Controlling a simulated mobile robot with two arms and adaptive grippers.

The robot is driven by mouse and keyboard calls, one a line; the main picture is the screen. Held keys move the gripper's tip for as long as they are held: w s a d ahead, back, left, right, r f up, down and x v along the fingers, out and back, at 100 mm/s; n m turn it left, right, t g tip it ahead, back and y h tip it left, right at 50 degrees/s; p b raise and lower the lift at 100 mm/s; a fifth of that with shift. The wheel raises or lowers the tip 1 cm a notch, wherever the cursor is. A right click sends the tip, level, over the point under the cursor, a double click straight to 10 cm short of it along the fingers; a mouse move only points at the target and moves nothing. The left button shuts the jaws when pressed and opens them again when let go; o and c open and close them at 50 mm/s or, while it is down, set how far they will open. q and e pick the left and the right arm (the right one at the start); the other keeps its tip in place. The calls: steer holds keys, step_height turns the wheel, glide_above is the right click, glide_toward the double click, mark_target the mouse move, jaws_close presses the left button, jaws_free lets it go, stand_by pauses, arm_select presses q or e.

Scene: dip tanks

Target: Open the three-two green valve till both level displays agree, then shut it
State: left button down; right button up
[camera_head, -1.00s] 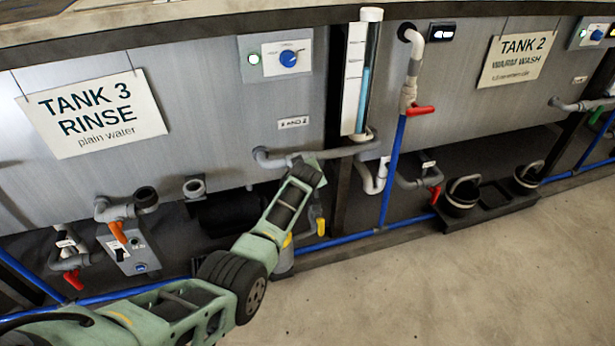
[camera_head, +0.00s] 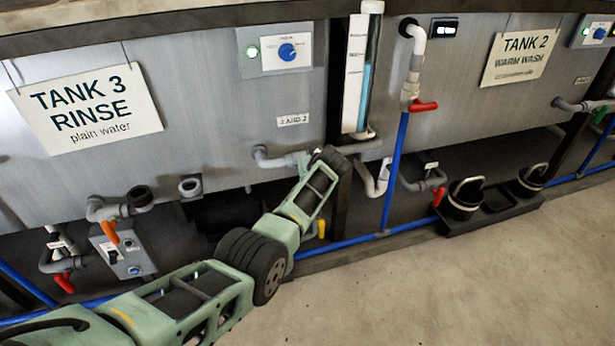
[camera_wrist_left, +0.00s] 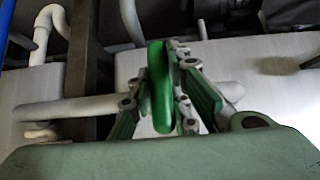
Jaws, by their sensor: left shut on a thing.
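A green valve handle (camera_wrist_left: 160,86) stands between the fingers of my left gripper (camera_wrist_left: 168,75) in the left wrist view; the gripper is shut on it. In the head view my left arm reaches to the pipe (camera_head: 275,158) between Tank 3 and Tank 2; the wrist (camera_head: 335,160) hides the green handle and fingers there. A clear level tube (camera_head: 369,85) with blue liquid stands between the tanks, filled to a bit above mid-height. A small black display (camera_head: 443,30) is on Tank 2; its digits are too small to read. My right gripper is out of view.
Tank 3 (camera_head: 200,110) has an orange-handled valve (camera_head: 111,232) and a red one (camera_head: 64,283) at left. Tank 2 has red-handled valves (camera_head: 423,106) on its pipes. The floor at right is clear.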

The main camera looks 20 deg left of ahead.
arm_select(q)
steer(key=shift+s+f, duration=0.15)
steer(key=c, duration=1.7)
jaws_free()
steer(key=shift+a, duration=0.1)
steer(key=shift+o, duration=0.3)
steer(key=shift+r, duration=0.2)
steer(key=v, duration=1.1)
steer(key=shift+s+d+r, duration=0.2)
steer(key=shift+d+r, duration=0.05)
steer(key=shift+r, duration=0.05)
